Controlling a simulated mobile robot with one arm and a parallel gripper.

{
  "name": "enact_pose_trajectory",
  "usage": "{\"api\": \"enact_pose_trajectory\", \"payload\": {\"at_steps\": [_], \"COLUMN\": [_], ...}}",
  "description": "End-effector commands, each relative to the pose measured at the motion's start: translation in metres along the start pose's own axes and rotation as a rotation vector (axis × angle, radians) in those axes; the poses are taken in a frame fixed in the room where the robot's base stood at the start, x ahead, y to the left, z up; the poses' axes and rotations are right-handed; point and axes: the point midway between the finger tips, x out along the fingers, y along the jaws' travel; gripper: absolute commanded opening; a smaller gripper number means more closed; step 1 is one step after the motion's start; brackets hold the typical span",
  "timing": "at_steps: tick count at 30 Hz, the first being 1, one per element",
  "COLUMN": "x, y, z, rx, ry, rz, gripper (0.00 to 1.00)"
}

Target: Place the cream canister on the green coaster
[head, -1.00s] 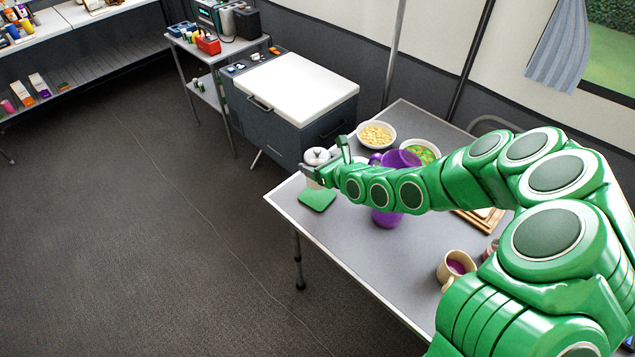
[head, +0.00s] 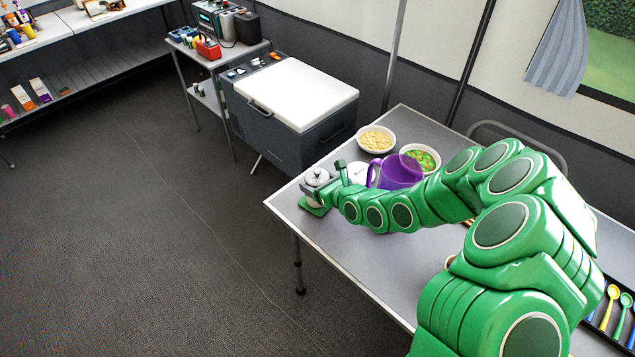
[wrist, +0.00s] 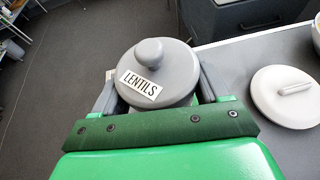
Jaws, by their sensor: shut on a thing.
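The canister (head: 316,176) has a grey knobbed lid and a pale body mostly hidden by my gripper. In the wrist view its lid (wrist: 158,72) carries a "LENTILS" label. My gripper (wrist: 156,92) is shut on the canister, with one finger on each side. In the head view my gripper (head: 322,181) is at the table's far left corner. The coaster is hidden in the wrist view.
A white lidded item (head: 361,174) and a purple pitcher (head: 400,171) stand right of my gripper. Bowls of pale pieces (head: 376,139) and green pieces (head: 424,156) are behind.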

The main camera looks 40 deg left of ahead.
Motion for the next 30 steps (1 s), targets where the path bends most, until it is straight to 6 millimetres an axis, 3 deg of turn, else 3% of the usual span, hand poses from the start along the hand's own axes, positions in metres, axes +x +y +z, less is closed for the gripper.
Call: {"api": "enact_pose_trajectory", "payload": {"at_steps": [6, 7, 12, 22, 30], "x": [0.001, 0.001, 0.001, -0.001, -0.028], "y": [0.0, 0.0, 0.0, -0.001, -0.001], "z": [-0.003, -0.003, -0.003, 0.001, -0.001], "rx": [0.001, 0.001, 0.0, 0.0, 0.005], "ry": [0.0, 0.0, 0.0, 0.0, 0.002], "rz": [0.0, 0.0, 0.0, -0.001, -0.001], "gripper": [0.4, 0.78, 1.0, 1.0, 1.0]}}
